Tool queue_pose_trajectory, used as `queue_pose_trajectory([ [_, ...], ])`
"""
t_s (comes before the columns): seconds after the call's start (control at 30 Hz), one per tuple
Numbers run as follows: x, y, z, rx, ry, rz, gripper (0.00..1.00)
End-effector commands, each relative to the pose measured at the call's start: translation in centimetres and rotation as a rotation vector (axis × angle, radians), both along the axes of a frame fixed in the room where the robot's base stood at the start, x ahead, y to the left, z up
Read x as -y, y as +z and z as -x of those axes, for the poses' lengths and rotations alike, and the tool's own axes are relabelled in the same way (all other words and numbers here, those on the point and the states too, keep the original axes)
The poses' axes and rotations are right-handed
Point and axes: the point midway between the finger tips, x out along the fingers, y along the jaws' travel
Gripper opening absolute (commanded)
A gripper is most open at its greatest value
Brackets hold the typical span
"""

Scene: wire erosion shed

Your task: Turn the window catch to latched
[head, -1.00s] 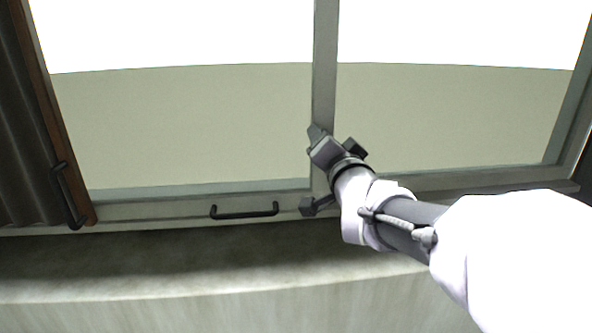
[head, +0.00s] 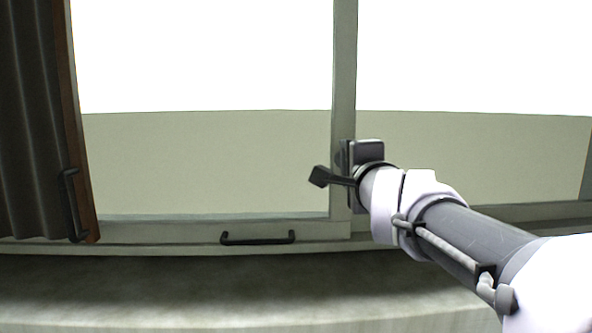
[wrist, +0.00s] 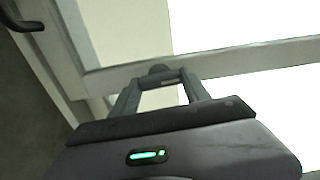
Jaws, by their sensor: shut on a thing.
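The window catch (wrist: 158,69) shows in the wrist view as a small dark rounded piece against the pale window frame, between my fingertips. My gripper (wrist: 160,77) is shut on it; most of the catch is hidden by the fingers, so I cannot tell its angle. In the head view my gripper (head: 346,157) is at the upright bar (head: 343,95) between the two panes, above the lower rail. There the gripper body hides the catch.
A black pull handle (head: 257,238) sits on the lower rail, left of my arm. A dark folded panel with a brown edge (head: 78,130) and its own handle (head: 70,205) stands at the left. A pale sill (head: 200,285) runs below the window.

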Motion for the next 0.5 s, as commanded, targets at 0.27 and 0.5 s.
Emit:
queue_pose_trajectory([
  [0.27, 0.01, -0.02, 0.0, 0.001, 0.0, -0.064, 0.14],
  [0.5, 0.01, 0.02, 0.0, 0.001, 0.0, -0.074, 0.14],
])
